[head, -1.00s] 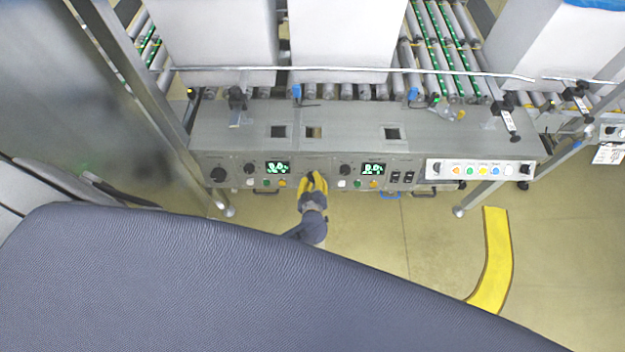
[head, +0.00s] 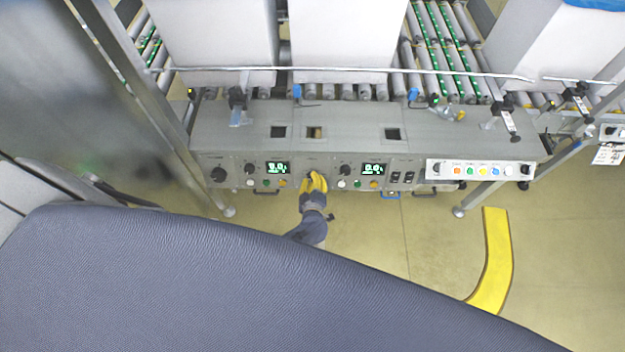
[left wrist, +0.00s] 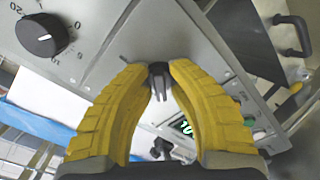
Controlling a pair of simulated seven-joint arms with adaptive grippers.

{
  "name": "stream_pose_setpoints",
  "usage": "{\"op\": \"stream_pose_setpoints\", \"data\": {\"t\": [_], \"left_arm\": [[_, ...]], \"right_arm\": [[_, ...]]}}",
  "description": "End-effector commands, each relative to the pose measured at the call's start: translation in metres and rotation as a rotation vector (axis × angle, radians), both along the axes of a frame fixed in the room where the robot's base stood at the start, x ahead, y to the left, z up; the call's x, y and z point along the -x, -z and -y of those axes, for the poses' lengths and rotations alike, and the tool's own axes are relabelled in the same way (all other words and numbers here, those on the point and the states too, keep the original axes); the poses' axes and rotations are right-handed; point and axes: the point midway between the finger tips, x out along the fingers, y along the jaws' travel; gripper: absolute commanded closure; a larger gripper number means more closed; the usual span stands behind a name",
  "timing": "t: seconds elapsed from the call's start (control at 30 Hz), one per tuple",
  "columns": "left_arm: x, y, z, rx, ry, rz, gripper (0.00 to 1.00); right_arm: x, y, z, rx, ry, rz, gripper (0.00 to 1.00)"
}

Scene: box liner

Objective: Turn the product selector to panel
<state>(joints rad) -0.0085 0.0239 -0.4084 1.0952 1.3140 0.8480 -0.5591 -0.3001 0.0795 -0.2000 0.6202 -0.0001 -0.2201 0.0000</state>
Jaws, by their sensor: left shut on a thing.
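My left gripper (head: 316,181) has yellow fingers and reaches the front control panel (head: 410,165) from below, at the middle of its left half. In the left wrist view, its two fingertips (left wrist: 159,68) are closed on a small dark knob (left wrist: 158,82), one on each side. In the head view this knob is mostly hidden by the fingers. The label and the pointer position of the gripped knob cannot be read. My right gripper is not in view.
A larger black knob (head: 218,174) with a printed scale sits at the panel's left end; it also shows in the left wrist view (left wrist: 42,36). Green displays (head: 277,168), small knobs and coloured buttons flank the gripper. Handles stick out below.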

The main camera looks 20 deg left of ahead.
Motion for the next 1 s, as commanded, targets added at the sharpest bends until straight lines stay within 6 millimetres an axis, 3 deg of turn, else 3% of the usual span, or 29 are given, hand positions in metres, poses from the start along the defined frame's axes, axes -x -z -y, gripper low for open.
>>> {"op": "stream_pose_setpoints", "data": {"t": [0.5,1.0], "left_arm": [[0.0008,0.0011,0.0039,0.298,-0.107,0.106,1.0],[0.0003,0.0003,0.0044,0.369,-0.132,0.134,1.0]], "right_arm": [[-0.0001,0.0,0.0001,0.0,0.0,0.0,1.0],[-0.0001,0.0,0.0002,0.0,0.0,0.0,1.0]]}}
